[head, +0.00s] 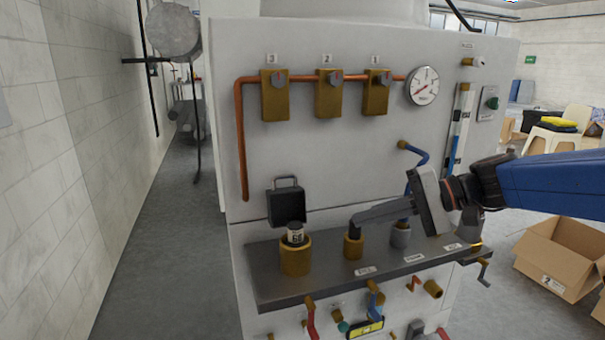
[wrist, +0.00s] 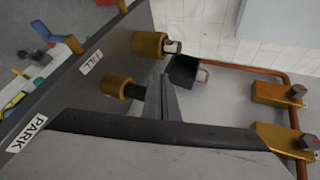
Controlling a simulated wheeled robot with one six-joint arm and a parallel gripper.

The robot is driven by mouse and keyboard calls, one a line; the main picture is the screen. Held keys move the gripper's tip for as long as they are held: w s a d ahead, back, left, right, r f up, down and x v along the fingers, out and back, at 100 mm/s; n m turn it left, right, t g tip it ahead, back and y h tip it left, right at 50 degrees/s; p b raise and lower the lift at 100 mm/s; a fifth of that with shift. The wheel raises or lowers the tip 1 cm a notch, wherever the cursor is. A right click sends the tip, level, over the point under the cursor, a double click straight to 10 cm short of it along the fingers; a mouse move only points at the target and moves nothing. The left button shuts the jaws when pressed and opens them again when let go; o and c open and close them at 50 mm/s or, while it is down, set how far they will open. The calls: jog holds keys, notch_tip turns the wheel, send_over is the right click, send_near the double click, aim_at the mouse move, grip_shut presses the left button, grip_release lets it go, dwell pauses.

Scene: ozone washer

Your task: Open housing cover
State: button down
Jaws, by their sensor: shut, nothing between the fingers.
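The housing cover is a black block with a grey wire handle (head: 287,204). It stands upright against the panel, above and behind the brass housing (head: 295,258). A pale labelled cartridge (head: 295,234) shows in the housing's top, uncovered. In the wrist view the cover (wrist: 184,71) lies just beyond my fingertips, with the housing (wrist: 148,43) up and to the left. My gripper (head: 356,219) is shut and empty, right of the cover and apart from it, over a smaller brass fitting (head: 353,247). The shut fingers also show in the wrist view (wrist: 165,82).
A grey shelf (head: 330,278) carries the housing and fittings. Above are brass valves (head: 329,94), a copper pipe (head: 240,130) and a gauge (head: 422,86). Coloured handles and taps hang below the shelf. Cardboard boxes (head: 560,255) stand at right. The floor at left is clear.

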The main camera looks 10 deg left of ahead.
aim_at(307, 177)
jog(key=w+a+r+y, duration=0.4)
jog(key=w+a+r, duration=0.1)
jog(key=w+r, duration=0.15)
jog(key=shift+g, duration=0.4)
jog(key=shift+s+a+f, duration=0.1)
jog(key=shift+a+f, duration=0.15)
jog(key=shift+a, duration=1.35)
jog(key=shift+a+f, duration=0.3)
jog(key=shift+a, duration=1.3)
jog(key=shift+s+a+f, duration=0.1)
jog(key=shift+a+f, duration=0.15)
jog(key=shift+a, duration=1.35)
jog(key=shift+s+d+r, duration=0.2)
jog(key=shift+s+d, duration=0.1)
jog(key=shift+s, duration=0.2)
jog(key=shift+s+d+r, duration=0.15)
jog(key=shift+s+d, duration=0.15)
jog(key=shift+s, duration=0.15)
jog(key=shift+d, duration=0.1)
